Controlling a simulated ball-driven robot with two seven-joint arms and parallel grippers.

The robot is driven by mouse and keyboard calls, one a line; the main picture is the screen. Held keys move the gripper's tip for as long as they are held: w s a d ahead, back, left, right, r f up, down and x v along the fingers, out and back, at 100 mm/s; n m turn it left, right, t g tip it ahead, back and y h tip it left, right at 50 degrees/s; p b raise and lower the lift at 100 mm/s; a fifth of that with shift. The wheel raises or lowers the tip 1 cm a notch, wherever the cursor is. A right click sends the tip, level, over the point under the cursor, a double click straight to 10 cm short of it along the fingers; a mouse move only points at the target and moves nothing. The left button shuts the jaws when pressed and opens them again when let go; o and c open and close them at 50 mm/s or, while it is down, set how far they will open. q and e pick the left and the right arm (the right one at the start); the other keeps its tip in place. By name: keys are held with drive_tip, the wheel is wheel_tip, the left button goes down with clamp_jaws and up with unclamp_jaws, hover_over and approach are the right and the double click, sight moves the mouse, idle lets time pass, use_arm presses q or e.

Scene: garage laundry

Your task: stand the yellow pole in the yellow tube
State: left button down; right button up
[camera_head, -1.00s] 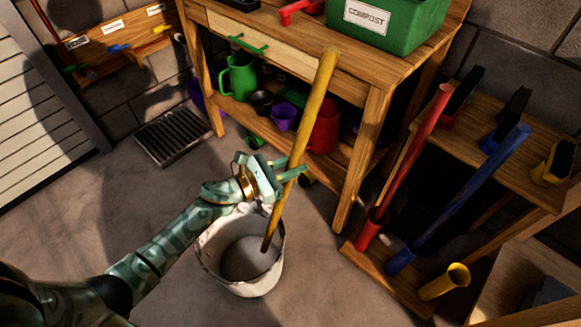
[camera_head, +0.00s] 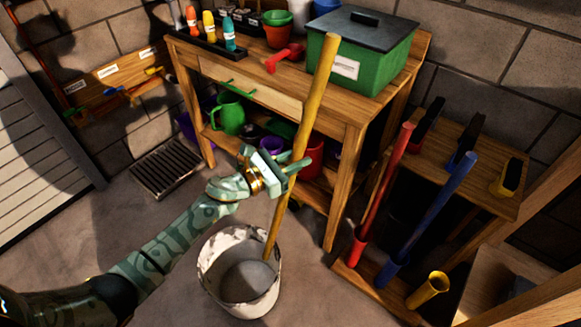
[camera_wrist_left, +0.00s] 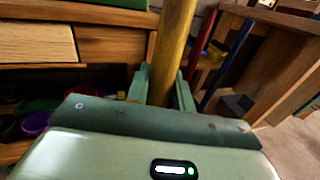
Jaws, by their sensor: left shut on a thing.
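The yellow pole (camera_head: 315,97) is long and leans slightly, its top in front of the green compost bin. My left gripper (camera_head: 287,172) is shut on its lower middle; the pole also shows between the fingers in the left wrist view (camera_wrist_left: 172,45). The pole's lower end appears in front of or inside the white bucket (camera_head: 211,269); I cannot tell which. The yellow tube (camera_head: 428,289) stands empty on the low wooden rack at the right, apart from the pole. My right gripper is out of view.
On the rack (camera_head: 362,283), a red pole (camera_head: 388,180) and a blue pole (camera_head: 438,212) stand in their own tubes. The wooden workbench (camera_head: 340,165) is behind the pole, with a green bin (camera_head: 376,62) on top. Bare floor lies between bucket and rack.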

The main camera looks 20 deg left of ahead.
sight(299, 135)
use_arm(q)
drive_tip(key=r+p, duration=0.1)
drive_tip(key=r, duration=0.1)
drive_tip(key=d+r+p, duration=0.1)
drive_tip(key=r+p, duration=0.1)
drive_tip(key=r, duration=0.1)
drive_tip(key=w+r+p, duration=0.1)
drive_tip(key=r, duration=0.2)
drive_tip(key=shift+d+p, duration=0.2)
drive_tip(key=shift+p, duration=0.1)
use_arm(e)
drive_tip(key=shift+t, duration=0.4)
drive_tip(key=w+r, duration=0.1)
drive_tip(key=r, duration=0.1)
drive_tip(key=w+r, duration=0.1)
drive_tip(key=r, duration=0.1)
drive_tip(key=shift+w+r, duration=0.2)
use_arm(q)
drive_tip(key=shift+w+f, duration=0.1)
